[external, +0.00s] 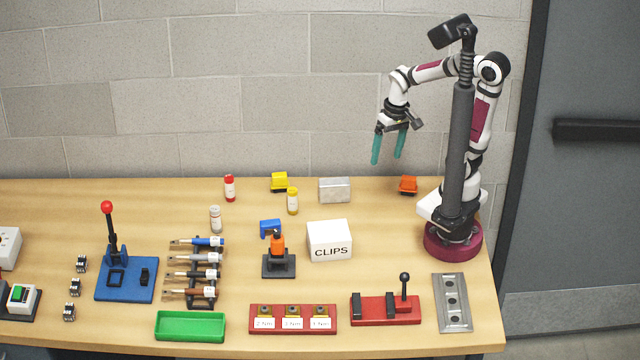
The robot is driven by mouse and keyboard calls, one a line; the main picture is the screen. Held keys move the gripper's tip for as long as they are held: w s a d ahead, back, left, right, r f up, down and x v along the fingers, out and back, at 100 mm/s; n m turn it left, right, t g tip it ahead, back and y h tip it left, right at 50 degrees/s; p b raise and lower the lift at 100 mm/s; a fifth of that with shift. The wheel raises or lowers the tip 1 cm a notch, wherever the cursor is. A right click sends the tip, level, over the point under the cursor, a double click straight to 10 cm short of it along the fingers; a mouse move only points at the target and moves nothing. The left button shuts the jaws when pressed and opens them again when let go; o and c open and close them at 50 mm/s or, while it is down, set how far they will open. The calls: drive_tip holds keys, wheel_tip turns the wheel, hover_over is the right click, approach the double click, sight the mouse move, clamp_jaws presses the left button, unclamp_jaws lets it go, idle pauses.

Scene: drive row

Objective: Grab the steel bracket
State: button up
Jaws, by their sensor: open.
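A silver-grey metal piece (334,190), which looks like the steel bracket, sits near the back of the table, right of the middle. Its exact shape is hard to tell from here. My gripper (388,158) has two teal fingers pointing down, spread apart with nothing between them. It hangs in the air to the right of the metal piece in the picture and higher than it, not touching anything. A flat grey plate with holes (452,304) lies at the front right.
An orange block (408,185) is right of the metal piece. A yellow block (280,181) and yellow-labelled bottle (292,201) stand left of it. The white CLIPS box (330,240) is in front. A red lever fixture (386,308) and green tray (190,326) lie along the front.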

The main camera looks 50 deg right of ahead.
sight(325, 189)
drive_tip(key=w+d+f+n+t, duration=0.1)
drive_tip(key=w+f+n+t, duration=0.3)
drive_tip(key=w, duration=0.6)
drive_tip(key=w+d+f+n+t, duration=0.25)
drive_tip(key=w+f, duration=0.35)
drive_tip(key=w, duration=0.4)
drive_tip(key=s+a+n+y, duration=0.1)
drive_tip(key=n+y, duration=0.1)
drive_tip(key=y, duration=0.1)
drive_tip(key=s+a+f+n+t+y, duration=0.1)
drive_tip(key=s+a+n+y, duration=0.1)
drive_tip(key=y, duration=0.1)
drive_tip(key=s+a+f+n+y, duration=0.1)
drive_tip(key=s+n+y, duration=0.1)
drive_tip(key=y, duration=0.1)
drive_tip(key=shift+a, duration=0.4)
drive_tip(key=shift+t, duration=0.25)
wheel_tip(325, 189, down, 6)
drive_tip(key=shift+f, duration=0.15)
drive_tip(key=x, duration=0.5)
drive_tip(key=shift+w, duration=0.1)
clamp_jaws()
